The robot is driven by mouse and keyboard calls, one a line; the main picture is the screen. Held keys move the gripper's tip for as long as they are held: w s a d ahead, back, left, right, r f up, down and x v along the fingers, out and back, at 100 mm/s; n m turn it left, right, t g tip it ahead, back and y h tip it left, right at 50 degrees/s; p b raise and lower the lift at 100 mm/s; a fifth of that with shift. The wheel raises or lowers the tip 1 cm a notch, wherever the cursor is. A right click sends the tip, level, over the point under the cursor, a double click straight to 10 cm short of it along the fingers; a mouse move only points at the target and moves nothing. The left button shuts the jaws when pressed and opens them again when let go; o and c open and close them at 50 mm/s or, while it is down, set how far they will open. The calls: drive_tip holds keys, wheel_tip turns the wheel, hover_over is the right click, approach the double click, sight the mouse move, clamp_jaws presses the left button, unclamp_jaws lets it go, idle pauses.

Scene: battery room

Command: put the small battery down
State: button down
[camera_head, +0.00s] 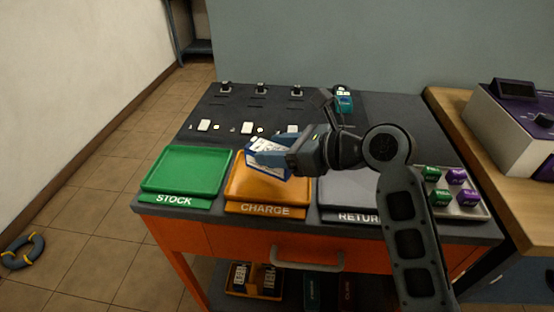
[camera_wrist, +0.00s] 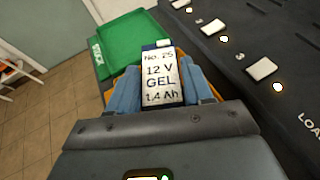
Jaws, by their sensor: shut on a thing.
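The small battery (camera_wrist: 160,80) has a white label reading "No. 25 12 V GEL 1.4 Ah" in the wrist view. It also shows, tilted and blue-edged, in the head view (camera_head: 266,158). My gripper (camera_head: 278,155) is shut on it, with a blue finger on each side in the wrist view (camera_wrist: 160,88). In the head view the battery appears over the orange CHARGE tray (camera_head: 240,190); whether it touches the tray cannot be told. The green STOCK tray (camera_head: 187,170) is left of it and looks empty. The grey RETURN tray (camera_head: 345,192) is to the right, partly hidden by my arm.
Behind the trays is a dark bench top (camera_head: 225,110) with white cards and black clamps. A teal device (camera_head: 343,102) stands at the back. A tray of green and purple cells (camera_head: 462,208) is at the right. An orange drawer front (camera_head: 225,242) is below.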

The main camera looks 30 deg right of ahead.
wheel_tip(320, 180, down, 3)
drive_tip(key=shift+r, duration=0.15)
drive_tip(key=shift+c, duration=2.3)
unclamp_jaws()
drive_tip(key=v, duration=1.2)
drive_tip(key=shift+p, duration=0.3)
drive_tip(key=shift+d, duration=0.1)
